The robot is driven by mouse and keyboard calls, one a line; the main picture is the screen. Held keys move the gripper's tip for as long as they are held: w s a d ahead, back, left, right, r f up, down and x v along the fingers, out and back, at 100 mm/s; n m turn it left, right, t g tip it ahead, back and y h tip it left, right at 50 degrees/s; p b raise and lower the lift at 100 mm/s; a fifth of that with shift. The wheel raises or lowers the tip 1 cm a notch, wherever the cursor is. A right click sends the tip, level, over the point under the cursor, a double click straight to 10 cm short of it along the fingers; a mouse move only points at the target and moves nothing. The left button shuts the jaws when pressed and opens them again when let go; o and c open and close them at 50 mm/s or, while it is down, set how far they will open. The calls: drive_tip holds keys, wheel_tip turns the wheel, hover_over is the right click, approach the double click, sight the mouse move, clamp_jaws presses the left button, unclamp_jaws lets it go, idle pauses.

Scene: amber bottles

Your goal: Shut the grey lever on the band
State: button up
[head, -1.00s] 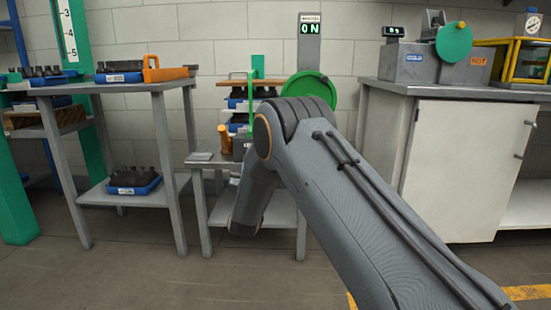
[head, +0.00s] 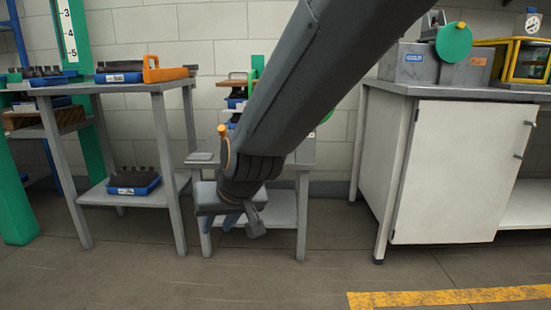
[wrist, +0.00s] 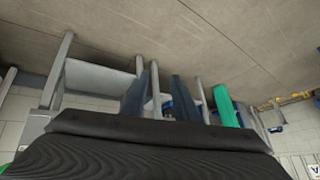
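My gripper (head: 243,226) hangs low in front of the small grey bench (head: 203,157), pointing down. In the wrist view my gripper (wrist: 161,80) shows two blue-grey fingers apart with nothing held between them. On the bench, behind my arm, is a green upright frame (head: 257,66). An orange-topped handle (head: 224,146) stands beside my wrist in the picture. Part of a green disc shows right of my arm. My arm covers most of this bench-top equipment. I cannot make out the grey lever or the band in either view.
A taller grey table (head: 120,88) at left holds blue trays, with another tray (head: 134,182) on its lower shelf. At right, a white cabinet (head: 462,170) carries grey machines with a green wheel (head: 453,42). The floor in front is clear, with a yellow stripe (head: 440,297).

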drive_tip(key=s+d+f+n+g+h, duration=0.1)
drive_tip(key=s+d+g, duration=0.35)
drive_tip(key=s, duration=0.75)
drive_tip(key=s+d+f+n+g+h, duration=0.1)
drive_tip(key=s+d+h, duration=0.1)
drive_tip(key=s+d, duration=0.75)
drive_tip(key=d+r+m+p, duration=0.2)
drive_tip(key=d+r+p, duration=0.4)
drive_tip(key=p, duration=0.5)
drive_tip(key=s+d+r+m+h+p, duration=0.1)
drive_tip(key=d+r+m+p, duration=0.1)
drive_tip(key=d+r+p, duration=0.4)
drive_tip(key=d+r+m+p, duration=0.2)
drive_tip(key=d+r+p, duration=0.4)
drive_tip(key=r+p, duration=0.7)
drive_tip(key=p, duration=0.4)
drive_tip(key=shift+s+r+h, duration=0.3)
drive_tip(key=shift+s+r, duration=0.1)
